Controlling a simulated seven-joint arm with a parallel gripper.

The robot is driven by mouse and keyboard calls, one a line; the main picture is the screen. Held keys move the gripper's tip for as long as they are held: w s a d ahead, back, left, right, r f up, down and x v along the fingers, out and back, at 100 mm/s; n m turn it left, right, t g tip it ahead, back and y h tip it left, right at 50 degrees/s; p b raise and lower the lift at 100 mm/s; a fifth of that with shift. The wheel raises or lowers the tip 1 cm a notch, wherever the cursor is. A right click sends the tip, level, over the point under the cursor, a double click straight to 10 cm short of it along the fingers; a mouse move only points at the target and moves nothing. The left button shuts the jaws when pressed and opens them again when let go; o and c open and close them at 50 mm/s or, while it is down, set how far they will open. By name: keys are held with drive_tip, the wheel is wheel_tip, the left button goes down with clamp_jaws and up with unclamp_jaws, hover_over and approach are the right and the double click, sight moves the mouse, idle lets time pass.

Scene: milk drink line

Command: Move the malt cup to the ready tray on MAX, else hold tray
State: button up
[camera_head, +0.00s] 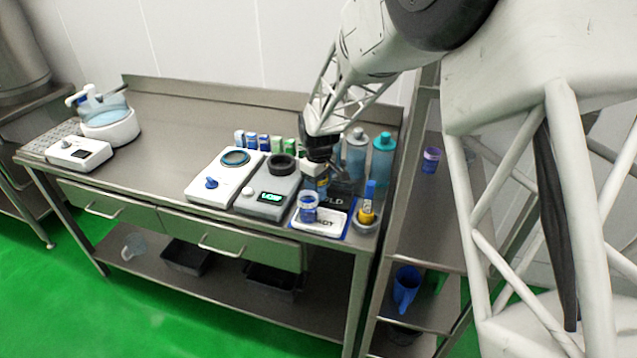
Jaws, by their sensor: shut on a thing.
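My gripper (320,160) points down over the right end of the steel bench, shut on a small blue and yellowish thing (318,184). The arm hides most of it, and I cannot tell for sure whether it is the malt cup. The white ready tray (325,228) lies at the bench's front edge, its lettering partly covered. A clear cup with blue bands (308,207) stands at the ready tray's left side. The dark hold tray (341,197) lies just behind, partly hidden. A grey device (257,208) has a green-lit display (271,198) that seems to read LOW.
A white device with a blue knob (211,184) stands left of the grey one. Small blue and green containers (264,143) line the back. The bench's middle left is clear.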

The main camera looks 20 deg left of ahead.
drive_tip(key=shift+f, duration=0.1)
drive_tip(key=o, duration=1)
wheel_tip(320, 180, up, 12)
drive_tip(key=shift+r, duration=0.15)
idle(0.7)
